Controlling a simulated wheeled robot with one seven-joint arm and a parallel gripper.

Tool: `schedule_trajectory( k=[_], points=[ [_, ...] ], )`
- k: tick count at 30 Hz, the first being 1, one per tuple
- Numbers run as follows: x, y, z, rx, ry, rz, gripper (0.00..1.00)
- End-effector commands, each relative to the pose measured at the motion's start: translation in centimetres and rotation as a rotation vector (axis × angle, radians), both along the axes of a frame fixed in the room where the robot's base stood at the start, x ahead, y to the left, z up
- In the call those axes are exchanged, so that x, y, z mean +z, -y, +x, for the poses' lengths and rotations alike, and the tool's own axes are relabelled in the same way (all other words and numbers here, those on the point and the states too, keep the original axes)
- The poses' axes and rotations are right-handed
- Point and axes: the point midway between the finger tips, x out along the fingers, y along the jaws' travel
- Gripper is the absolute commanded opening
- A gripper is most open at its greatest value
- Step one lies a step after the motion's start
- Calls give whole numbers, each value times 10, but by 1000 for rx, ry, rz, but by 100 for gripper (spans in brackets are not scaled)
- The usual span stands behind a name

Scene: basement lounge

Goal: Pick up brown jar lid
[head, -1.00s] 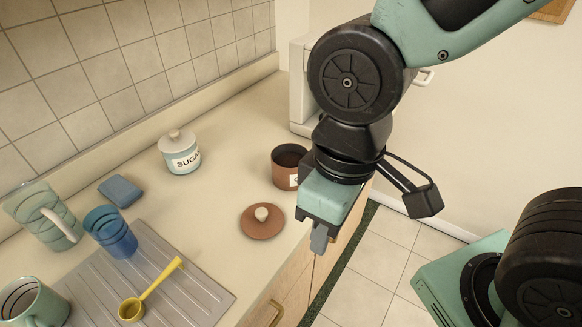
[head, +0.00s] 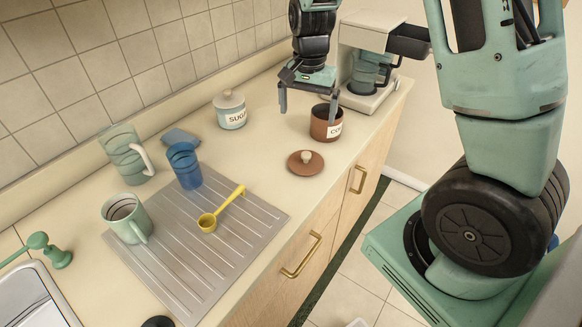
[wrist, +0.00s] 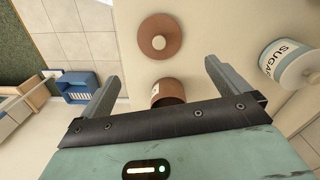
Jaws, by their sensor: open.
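The brown jar lid (head: 306,163), a round disc with a pale knob, lies flat on the counter (head: 262,175) in front of the open brown jar (head: 326,122). In the wrist view the lid (wrist: 160,36) sits ahead of the fingers, near the top centre. My gripper (head: 309,105) is open and empty, with fingers pointing down, above the counter near the brown jar and behind the lid. In the wrist view my gripper's fingers (wrist: 160,78) are wide apart, and the brown jar (wrist: 169,91) shows between them, partly hidden by the gripper body.
The sugar jar (head: 230,110) stands left of my gripper, and a coffee machine (head: 368,65) behind it at right. A drying mat (head: 180,250) with a yellow scoop (head: 222,208), a blue cup (head: 185,165) and a green mug (head: 127,218) lies to the left. Counter around the lid is clear.

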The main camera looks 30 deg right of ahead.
Motion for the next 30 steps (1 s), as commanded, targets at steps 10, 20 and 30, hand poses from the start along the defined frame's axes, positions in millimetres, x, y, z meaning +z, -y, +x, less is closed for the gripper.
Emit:
schedule_trajectory(
  k=[10,20,30],
  points=[
    [-72,-1,-2,5,-7,1,100],
    [-105,-1,-1,8,-1,2,100],
    [-139,3,-2,7,-5,2,100]
  ],
)
